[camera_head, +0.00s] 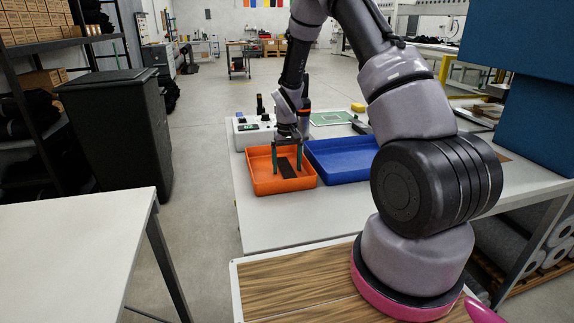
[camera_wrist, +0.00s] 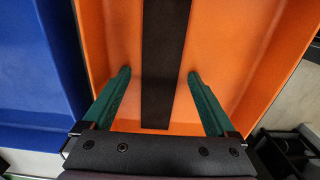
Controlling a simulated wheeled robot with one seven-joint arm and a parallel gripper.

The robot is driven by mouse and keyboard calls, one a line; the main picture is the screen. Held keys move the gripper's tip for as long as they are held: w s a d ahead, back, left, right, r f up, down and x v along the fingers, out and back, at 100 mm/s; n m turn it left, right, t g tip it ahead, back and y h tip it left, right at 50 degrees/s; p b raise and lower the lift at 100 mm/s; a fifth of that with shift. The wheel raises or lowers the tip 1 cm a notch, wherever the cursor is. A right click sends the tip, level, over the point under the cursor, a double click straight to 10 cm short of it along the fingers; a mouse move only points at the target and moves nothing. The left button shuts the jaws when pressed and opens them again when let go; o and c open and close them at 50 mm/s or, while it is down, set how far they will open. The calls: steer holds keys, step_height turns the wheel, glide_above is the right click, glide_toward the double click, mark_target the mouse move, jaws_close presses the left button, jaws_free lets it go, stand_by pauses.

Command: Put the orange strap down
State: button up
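A flat dark strap (camera_head: 288,171) lies on the floor of the orange tray (camera_head: 266,187). In the wrist view the strap (camera_wrist: 166,50) looks black and runs straight along the tray floor (camera_wrist: 225,45). I see no strap that is orange in either view. My gripper (camera_head: 287,166) points down into the orange tray. In the wrist view its two green fingers (camera_wrist: 159,75) are wide apart, one on each side of the strap, with gaps between them and it. My gripper is open and holds nothing.
A blue tray (camera_head: 340,160) stands right beside the orange tray. A white device (camera_head: 252,133) with dark parts stands behind the orange tray. A green board (camera_head: 331,118) and a small yellow object (camera_head: 358,107) lie farther back. The near tabletop (camera_head: 285,225) is clear.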

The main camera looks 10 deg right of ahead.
step_height(320, 180, up, 12)
step_height(320, 180, up, 19)
steer(key=m+t+y, duration=0.1)
steer(key=m+t, duration=0.1)
steer(key=t, duration=0.1)
glide_above(287, 171)
steer(key=s+d, duration=0.2)
steer(key=s, duration=0.9)
steer(key=s+r+m+t, duration=0.1)
steer(key=s+r, duration=0.3)
steer(key=s, duration=0.5)
steer(key=s+r+m+t+y, duration=0.1)
steer(key=s+r+t, duration=0.2)
steer(key=s, duration=0.6)
steer(key=shift+d+r, duration=0.4)
steer(key=shift+r, duration=0.2)
